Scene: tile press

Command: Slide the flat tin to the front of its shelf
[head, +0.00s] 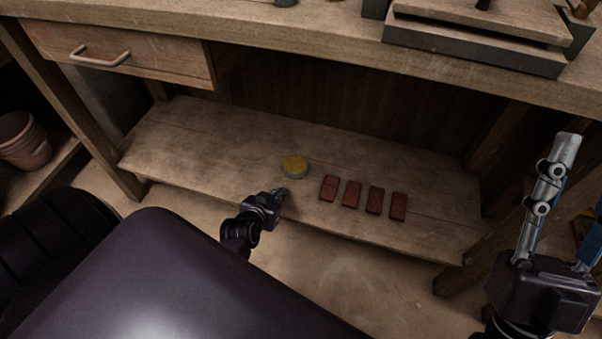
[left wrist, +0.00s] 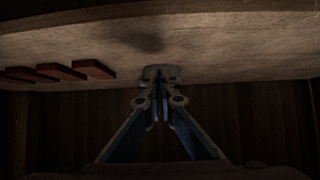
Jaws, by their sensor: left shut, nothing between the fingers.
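In the left wrist view, the shut fingers (left wrist: 160,78) point at the shelf surface, and the tin cannot be clearly made out. My right gripper (head: 572,195) is raised at the right edge, fingers apart, partly cut off.
Several red blocks (head: 351,194) stand in a row on the shelf right of the tin. They also show in the left wrist view (left wrist: 62,72). The bench top (head: 300,40) and drawer (head: 125,52) overhang the shelf. Clay pots (head: 24,140) stand at left.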

